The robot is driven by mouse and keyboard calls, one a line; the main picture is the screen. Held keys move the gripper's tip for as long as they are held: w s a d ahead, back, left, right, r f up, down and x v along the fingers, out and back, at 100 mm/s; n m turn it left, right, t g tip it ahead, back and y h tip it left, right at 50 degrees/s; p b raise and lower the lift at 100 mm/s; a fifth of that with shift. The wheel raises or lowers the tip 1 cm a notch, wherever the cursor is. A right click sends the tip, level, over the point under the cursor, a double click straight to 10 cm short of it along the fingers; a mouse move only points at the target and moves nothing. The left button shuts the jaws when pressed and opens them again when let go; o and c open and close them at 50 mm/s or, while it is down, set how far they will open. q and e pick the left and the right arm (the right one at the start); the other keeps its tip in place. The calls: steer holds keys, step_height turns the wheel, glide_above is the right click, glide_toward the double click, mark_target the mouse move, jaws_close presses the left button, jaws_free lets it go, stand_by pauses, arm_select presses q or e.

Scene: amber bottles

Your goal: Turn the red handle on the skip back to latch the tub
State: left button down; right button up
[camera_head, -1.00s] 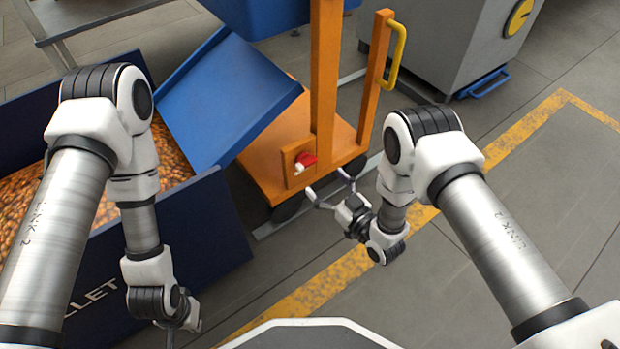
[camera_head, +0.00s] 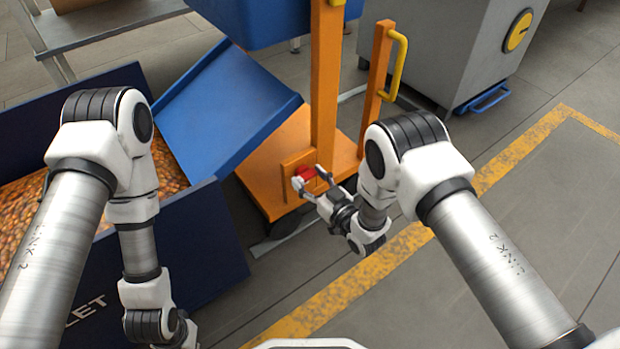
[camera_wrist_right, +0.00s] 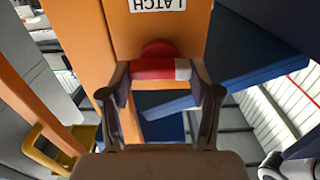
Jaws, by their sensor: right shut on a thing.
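The red handle (camera_head: 306,173) sits on a small orange plate low on the orange skip frame (camera_head: 325,75). In the right wrist view the handle (camera_wrist_right: 155,69) is a red bar with a white end, lying crosswise below an upside-down LATCH label (camera_wrist_right: 158,4). My right gripper (camera_head: 309,177) is shut on the handle, with one finger at each end of the bar in the right wrist view (camera_wrist_right: 160,85). The blue tub (camera_head: 255,22) is at the top, partly out of view. My left arm hangs at the lower left; its fingers are below the picture.
A dark blue crate (camera_head: 195,240) of amber pieces stands at the left, with a sloping blue panel (camera_head: 225,105) above it. A yellow grip (camera_head: 396,65) is on an orange post. A grey cabinet (camera_head: 440,50) stands behind. The floor at right is clear.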

steer(key=m+p, duration=0.3)
steer(key=shift+r+p, duration=0.2)
steer(key=shift+p, duration=0.1)
steer(key=m+p, duration=0.3)
steer(key=m, duration=0.1)
steer(key=shift+w+d+f+m, duration=0.1)
steer(key=shift+m, duration=0.3)
steer(key=m+p, duration=0.2)
steer(key=m, duration=0.2)
steer(key=shift+d+f+m, duration=0.1)
steer(key=shift+m, duration=0.2)
steer(key=m, duration=0.2)
steer(key=m+p, duration=0.1)
steer(key=m, duration=0.2)
steer(key=shift+w+f+m, duration=0.1)
steer(key=shift+f+m, duration=0.1)
steer(key=shift+m, duration=0.1)
steer(key=o, duration=1.2)
steer(key=shift+c, duration=0.2)
